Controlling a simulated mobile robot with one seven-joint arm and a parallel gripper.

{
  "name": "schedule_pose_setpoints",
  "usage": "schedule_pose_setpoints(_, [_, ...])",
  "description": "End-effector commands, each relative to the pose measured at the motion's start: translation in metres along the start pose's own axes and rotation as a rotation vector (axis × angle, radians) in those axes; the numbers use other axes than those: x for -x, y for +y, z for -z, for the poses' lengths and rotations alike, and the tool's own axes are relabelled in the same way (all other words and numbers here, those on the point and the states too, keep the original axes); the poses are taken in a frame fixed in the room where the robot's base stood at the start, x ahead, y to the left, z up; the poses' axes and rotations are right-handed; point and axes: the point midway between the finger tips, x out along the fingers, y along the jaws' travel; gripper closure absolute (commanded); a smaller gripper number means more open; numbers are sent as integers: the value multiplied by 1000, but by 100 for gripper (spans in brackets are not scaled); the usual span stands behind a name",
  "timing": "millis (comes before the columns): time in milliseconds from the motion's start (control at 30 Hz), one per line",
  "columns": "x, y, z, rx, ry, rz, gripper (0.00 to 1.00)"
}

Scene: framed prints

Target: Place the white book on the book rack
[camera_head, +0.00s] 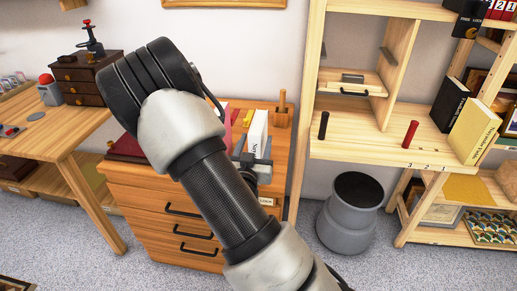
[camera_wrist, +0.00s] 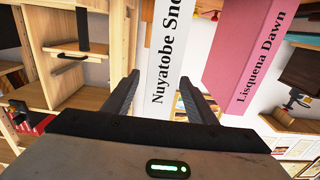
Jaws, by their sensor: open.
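The white book (camera_head: 257,132) stands upright on top of the wooden drawer cabinet, with dark lettering on its spine. In the wrist view the white book (camera_wrist: 165,45) is straight ahead, its spine in line with the gap between my fingers. My gripper (camera_wrist: 159,80) is open, one finger towards each side of the book; I cannot tell whether either touches it. In the head view my gripper (camera_head: 256,166) is at the cabinet's front, partly hidden by my arm. A black book (camera_head: 449,103) and a yellow book (camera_head: 473,131) stand on the wooden shelf unit (camera_head: 365,148).
A pink book (camera_wrist: 242,50) stands close to the right of the white one in the wrist view. A pen holder (camera_head: 282,112) is behind it on the cabinet (camera_head: 165,205). A grey bin (camera_head: 347,225) stands on the floor. The shelf has bare room between its small upright items.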

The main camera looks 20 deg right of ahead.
Motion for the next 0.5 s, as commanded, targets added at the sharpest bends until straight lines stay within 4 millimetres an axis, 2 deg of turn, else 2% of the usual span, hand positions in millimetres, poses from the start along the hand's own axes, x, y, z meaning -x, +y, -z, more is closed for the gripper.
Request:
schedule_pose_setpoints(133, [-13,0,1,-1,2,-2,48])
schedule_pose_setpoints(333, [-43,1,2,0,1,-1,48])
schedule_pose_setpoints(500, [-53,1,2,1,-1,-1,48])
